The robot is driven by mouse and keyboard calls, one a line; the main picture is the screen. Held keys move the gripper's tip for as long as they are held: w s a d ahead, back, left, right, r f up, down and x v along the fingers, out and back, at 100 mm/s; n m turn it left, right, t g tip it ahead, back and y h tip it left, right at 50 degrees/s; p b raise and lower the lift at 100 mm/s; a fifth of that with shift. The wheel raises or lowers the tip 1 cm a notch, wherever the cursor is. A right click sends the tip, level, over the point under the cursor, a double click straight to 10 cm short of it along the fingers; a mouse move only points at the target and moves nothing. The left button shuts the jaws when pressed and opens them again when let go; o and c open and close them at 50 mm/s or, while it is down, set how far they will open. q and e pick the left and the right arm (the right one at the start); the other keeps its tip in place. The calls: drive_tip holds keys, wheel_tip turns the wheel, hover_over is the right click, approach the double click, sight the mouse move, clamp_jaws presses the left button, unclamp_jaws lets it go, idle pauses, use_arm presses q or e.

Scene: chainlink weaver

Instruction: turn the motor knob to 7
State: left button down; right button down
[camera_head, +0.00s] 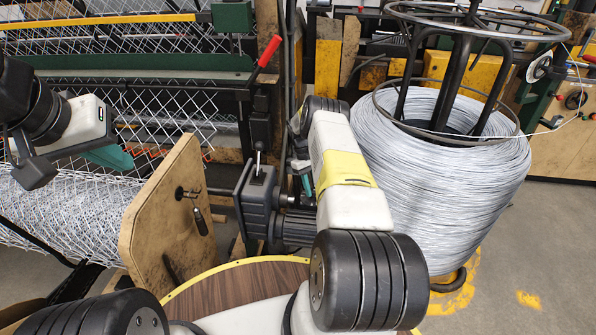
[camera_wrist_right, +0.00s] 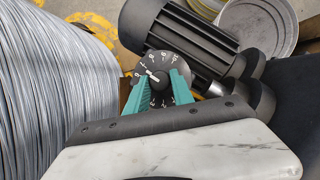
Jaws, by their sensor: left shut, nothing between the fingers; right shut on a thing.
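The motor knob (camera_wrist_right: 160,84) is a small black knob on a round dark dial (camera_wrist_right: 168,62) with white numbers. A white pointer mark on it points to the upper left in the right wrist view; the number it points at is too small to read surely. My right gripper (camera_wrist_right: 158,88) has its teal fingers shut on the knob, one on each side. In the head view my right gripper (camera_head: 306,184) is mostly hidden behind its own arm, beside the dark motor (camera_head: 262,208). My left gripper (camera_head: 112,158) is shut and empty, over the wire mesh at the left.
A large coil of wire (camera_head: 450,170) stands right beside my right arm. A wooden panel (camera_head: 165,225) stands left of the motor, with a roll of mesh (camera_head: 60,210) behind it. A red-handled lever (camera_head: 269,52) rises above the motor. Open floor (camera_head: 550,250) lies at the right.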

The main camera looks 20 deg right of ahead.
drive_tip(key=shift+m, duration=0.5)
drive_tip(key=shift+y, duration=0.3)
drive_tip(key=c, duration=1.1)
unclamp_jaws()
drive_tip(key=shift+r, duration=0.1)
drive_tip(key=v, duration=0.7)
drive_tip(key=shift+w+r, duration=0.2)
drive_tip(key=shift+r, duration=0.1)
